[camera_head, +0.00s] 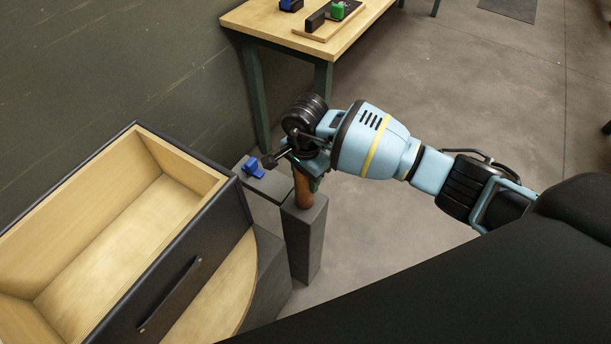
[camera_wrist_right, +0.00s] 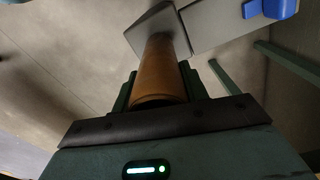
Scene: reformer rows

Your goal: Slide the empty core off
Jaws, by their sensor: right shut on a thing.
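The core is a brown tube (camera_head: 303,190) standing upright on top of a narrow grey post (camera_head: 303,236). My right gripper (camera_head: 305,172) comes down from above and is shut on the upper part of the core. In the right wrist view the core (camera_wrist_right: 158,72) runs from between the fingers (camera_wrist_right: 160,92) to the grey post top (camera_wrist_right: 160,30). Its near end looks open, but its inside is too dark to tell. The core's lower end meets the post; the exact fit there is hidden. My left gripper is not in view.
A grey block with a blue part (camera_head: 253,167) stands just left of the post. An open wooden drawer (camera_head: 185,158) with a dark front fills the lower left. A workbench (camera_head: 270,30) with small items stands at the back. Floor right of the post is clear.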

